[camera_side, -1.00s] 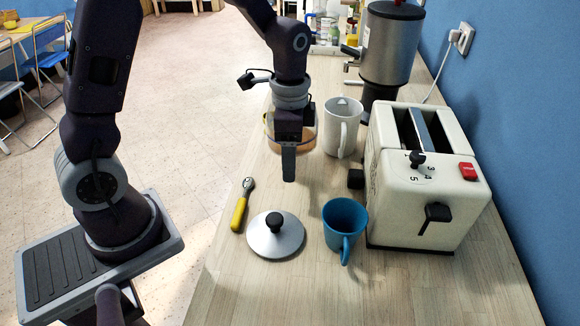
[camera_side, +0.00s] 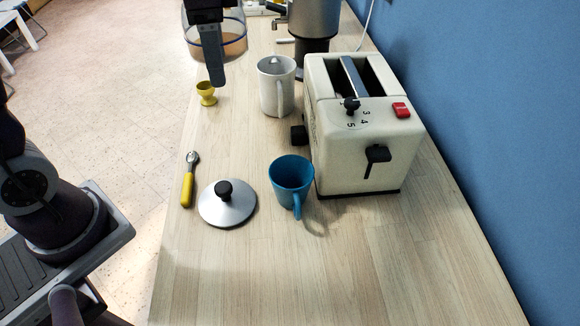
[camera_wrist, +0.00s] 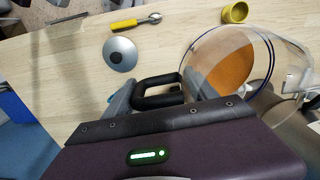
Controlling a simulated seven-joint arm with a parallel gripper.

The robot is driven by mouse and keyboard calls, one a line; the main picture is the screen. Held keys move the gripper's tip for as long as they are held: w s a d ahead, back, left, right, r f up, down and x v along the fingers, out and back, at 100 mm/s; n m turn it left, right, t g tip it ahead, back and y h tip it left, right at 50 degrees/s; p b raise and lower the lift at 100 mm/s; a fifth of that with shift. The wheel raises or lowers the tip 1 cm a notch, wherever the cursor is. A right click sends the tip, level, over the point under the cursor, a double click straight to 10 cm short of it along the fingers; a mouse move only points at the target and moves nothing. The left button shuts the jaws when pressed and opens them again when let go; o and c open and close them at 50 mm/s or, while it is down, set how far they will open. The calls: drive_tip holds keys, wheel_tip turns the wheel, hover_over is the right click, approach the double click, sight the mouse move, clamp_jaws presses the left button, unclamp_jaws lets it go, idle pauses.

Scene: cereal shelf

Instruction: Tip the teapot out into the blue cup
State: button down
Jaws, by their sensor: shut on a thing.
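The teapot (camera_side: 234,44) is clear glass with a blue-edged rim and brown liquid in its lower part. It is at the far left in the side view, partly behind my gripper (camera_side: 216,72). In the wrist view the teapot (camera_wrist: 232,65) is at the right, and its black handle (camera_wrist: 158,79) is at my gripper, which is shut on it. The blue cup (camera_side: 293,172) stands upright on the counter, nearer the side camera than the teapot. In the wrist view a blue-grey shape by the handle is partly hidden; I cannot tell whether it is the cup.
A metal lid (camera_side: 227,208) with a black knob lies left of the cup, with a yellow-handled spoon (camera_side: 188,180) beyond it. A yellow egg cup (camera_side: 207,92) and a white mug (camera_side: 276,90) stand farther back. A cream toaster (camera_side: 350,140) stands close right of the cup. The near counter is clear.

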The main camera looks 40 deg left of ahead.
drive_tip(key=s+d+r, duration=0.1)
drive_tip(key=s+d, duration=0.3)
drive_tip(key=d, duration=1)
drive_tip(key=s+d, duration=0.3)
drive_tip(key=d, duration=1)
drive_tip(key=s+d, duration=0.9)
drive_tip(key=s, duration=0.1)
wheel_tip(320, 180, down, 20)
drive_tip(key=shift+s+r, duration=0.1)
drive_tip(key=shift+r, duration=0.15)
drive_tip(key=w+a+r+g+h+b, duration=0.1)
drive_tip(key=w+a+r+g+h, duration=0.1)
drive_tip(key=r, duration=0.5)
drive_tip(key=w+a+r+g+h+b, duration=0.2)
drive_tip(key=w+a+r+g+h, duration=0.1)
drive_tip(key=r+h, duration=0.3)
drive_tip(key=shift+a+r+g, duration=0.55)
drive_tip(key=shift+r+g, duration=0.25)
drive_tip(key=shift+r, duration=0.05)
